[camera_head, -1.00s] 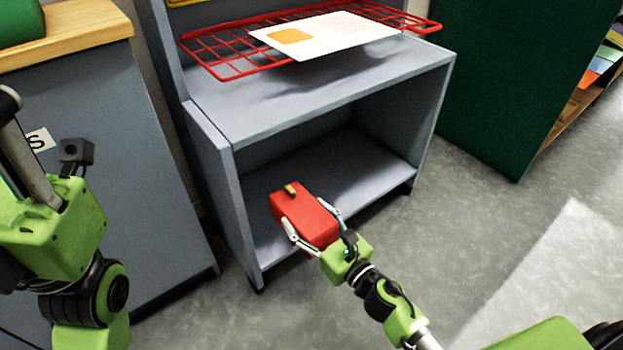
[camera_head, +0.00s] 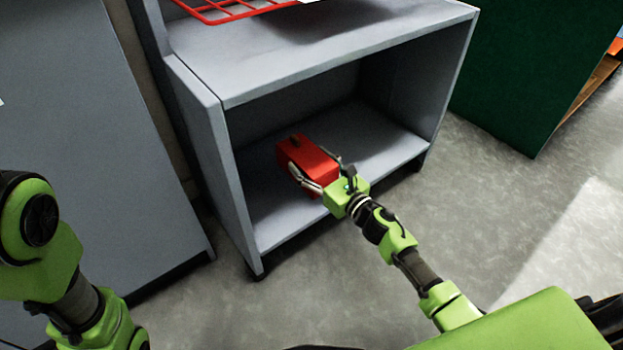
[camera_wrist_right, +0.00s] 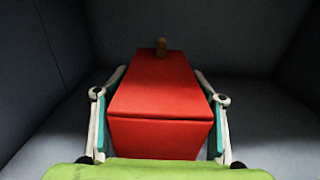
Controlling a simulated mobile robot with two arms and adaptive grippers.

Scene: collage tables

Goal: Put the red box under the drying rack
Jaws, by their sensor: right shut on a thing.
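The red box (camera_head: 308,164) is at the opening of the grey cabinet's lower compartment, partly inside it, below the red wire drying rack (camera_head: 232,10). Only the front part of the rack shows at the top of the head view. My right gripper (camera_head: 316,170) is shut on the red box, a finger along each side. The right wrist view shows the box (camera_wrist_right: 160,95) between the two fingers, with a small brownish piece on its far end. I cannot tell whether the box touches the compartment floor. My left gripper is out of the head view; only my left arm shows.
The grey cabinet (camera_head: 213,150) has side walls and a top shelf close around the compartment. The compartment floor (camera_head: 375,140) is clear to the right of the box. A grey unit (camera_head: 90,130) stands at left, a dark green panel (camera_head: 530,70) at right.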

